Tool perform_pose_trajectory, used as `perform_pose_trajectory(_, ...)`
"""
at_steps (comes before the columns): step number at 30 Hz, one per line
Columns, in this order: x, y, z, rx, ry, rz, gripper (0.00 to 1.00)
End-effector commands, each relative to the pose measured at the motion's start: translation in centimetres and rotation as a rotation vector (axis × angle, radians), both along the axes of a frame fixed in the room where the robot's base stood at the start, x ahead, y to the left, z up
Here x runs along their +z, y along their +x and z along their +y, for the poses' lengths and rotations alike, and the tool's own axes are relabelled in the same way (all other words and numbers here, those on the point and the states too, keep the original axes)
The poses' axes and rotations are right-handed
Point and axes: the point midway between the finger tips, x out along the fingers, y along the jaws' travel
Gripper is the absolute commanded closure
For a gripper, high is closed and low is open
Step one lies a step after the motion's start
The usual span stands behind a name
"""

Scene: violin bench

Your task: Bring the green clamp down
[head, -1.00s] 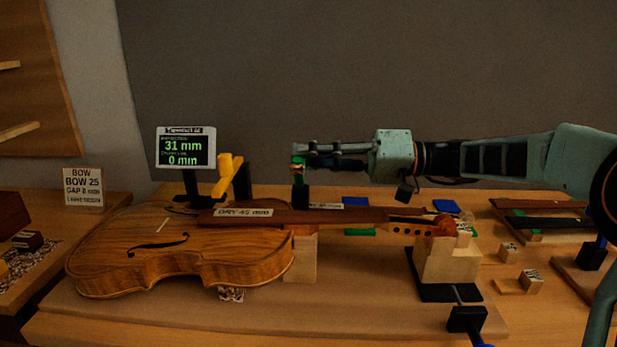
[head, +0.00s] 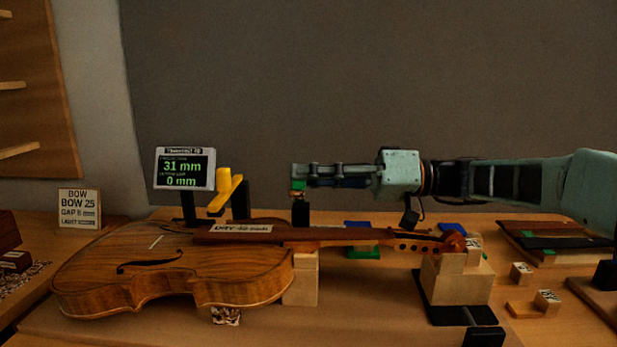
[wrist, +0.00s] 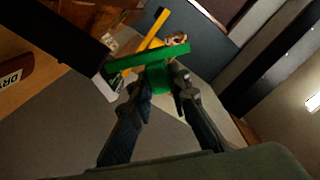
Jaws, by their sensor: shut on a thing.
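My gripper (head: 299,176) reaches in from the right, above the violin's fingerboard. It is shut on the green clamp (wrist: 152,58), whose green bar and stem show between the fingertips in the wrist view. In the head view only a small green part of the clamp (head: 298,186) shows, with a black block below it close to the fingerboard. I cannot tell whether that block touches it. The violin (head: 170,275) lies on the bench, its neck pointing right. A small display (head: 184,168) behind it reads 31 mm and 0 mm.
A yellow clamp (head: 226,190) stands at the left behind the violin. A wooden block (head: 460,280) supports the scroll end. A bow sign (head: 79,208) stands at the left. Small labelled blocks (head: 547,303) and dark strips (head: 556,240) lie at the right.

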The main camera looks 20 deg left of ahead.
Motion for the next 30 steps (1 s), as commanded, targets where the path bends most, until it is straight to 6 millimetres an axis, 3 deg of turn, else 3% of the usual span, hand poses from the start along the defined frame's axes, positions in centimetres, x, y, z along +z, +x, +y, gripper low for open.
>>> perform_pose_trajectory(1, 0.1, 0.1, -0.1, -0.002, 0.001, -0.001, 1.0)
perform_pose_trajectory(2, 0.1, 0.1, -0.1, -0.002, 0.001, -0.001, 0.8)
perform_pose_trajectory(6, 0.0, 0.1, -0.1, -0.001, 0.0, 0.0, 0.65)
perform_pose_trajectory(17, 0.0, 0.2, -0.5, -0.003, 0.0, 0.0, 0.65)
perform_pose_trajectory(20, 0.0, 0.6, -1.8, -0.004, 0.0, 0.0, 0.65)
perform_pose_trajectory(30, 0.0, 2.2, -8.7, -0.005, 0.001, 0.0, 0.65)
